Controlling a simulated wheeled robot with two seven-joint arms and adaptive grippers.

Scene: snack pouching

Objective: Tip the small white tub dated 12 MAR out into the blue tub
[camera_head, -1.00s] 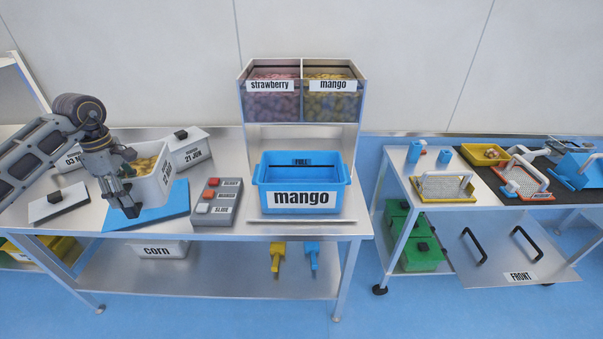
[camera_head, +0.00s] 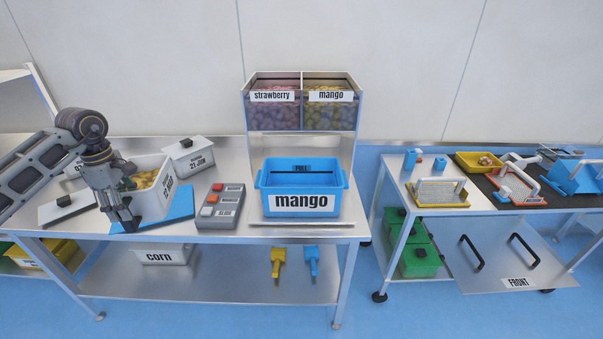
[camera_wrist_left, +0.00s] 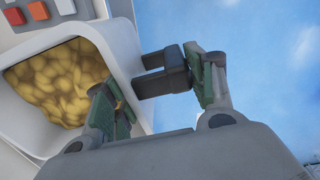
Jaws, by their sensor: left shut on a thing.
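The small white tub (camera_head: 152,204) dated 12 MAR stands upright at the blue board on the left of the table, full of yellow chunks. In the left wrist view the tub (camera_wrist_left: 128,62) shows its open top and a dark handle (camera_wrist_left: 165,72) on its side. My left gripper (camera_head: 124,222) is at the tub's near left side, shut on this handle; it also shows in the left wrist view (camera_wrist_left: 158,88). The blue tub (camera_head: 303,180), labelled mango, stands right of it under the dispenser. My right gripper is not in view.
A grey button box (camera_head: 220,208) stands between the two tubs. Lidded white tubs, one dated 21 JUN (camera_head: 190,155), stand behind and left. The dispenser (camera_head: 302,103) with strawberry and mango bins rises above the blue tub. A second table (camera_head: 398,170) stands right.

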